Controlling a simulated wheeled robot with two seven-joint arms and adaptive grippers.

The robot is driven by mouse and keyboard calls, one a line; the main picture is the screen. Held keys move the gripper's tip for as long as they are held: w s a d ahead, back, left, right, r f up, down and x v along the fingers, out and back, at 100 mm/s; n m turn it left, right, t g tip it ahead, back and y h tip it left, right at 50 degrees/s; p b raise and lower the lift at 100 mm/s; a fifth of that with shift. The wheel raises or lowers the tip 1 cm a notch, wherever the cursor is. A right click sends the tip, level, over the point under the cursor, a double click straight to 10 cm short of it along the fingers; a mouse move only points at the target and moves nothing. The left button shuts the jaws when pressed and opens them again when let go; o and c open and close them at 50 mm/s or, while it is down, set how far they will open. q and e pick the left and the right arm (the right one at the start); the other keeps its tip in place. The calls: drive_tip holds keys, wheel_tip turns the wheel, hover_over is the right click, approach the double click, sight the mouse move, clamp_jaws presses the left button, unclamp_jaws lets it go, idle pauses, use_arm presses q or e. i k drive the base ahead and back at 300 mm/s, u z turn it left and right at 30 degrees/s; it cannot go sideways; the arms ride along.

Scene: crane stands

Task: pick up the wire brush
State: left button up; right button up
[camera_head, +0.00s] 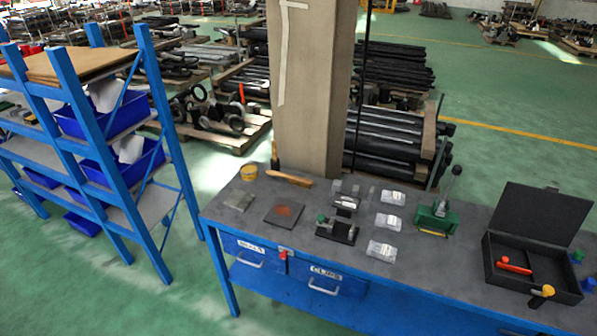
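No wire brush can be made out for certain. A wooden-handled tool (290,178) lies at the back edge of the workbench (236,226), at the foot of the pillar. A dark upright piece (274,156) stands at its left end; I cannot tell whether this tool is a brush or a hammer. An orange-red handled tool (514,267) lies in the open black case (540,252) on the right. A yellow-tipped tool (542,294) rests at the case's front. Neither of my grippers is in view.
A yellow tin (248,172), a flat plate with a rusty patch (284,213), a black fixture (337,229), clear packets (382,250) and a green lever device (438,212) stand on the bench. A pillar (308,90) rises behind it. A blue shelf rack (120,130) stands left.

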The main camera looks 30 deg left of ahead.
sight(297, 180)
drive_tip(key=u, duration=0.4)
drive_tip(key=i, duration=0.8)
drive_tip(key=u, duration=0.7)
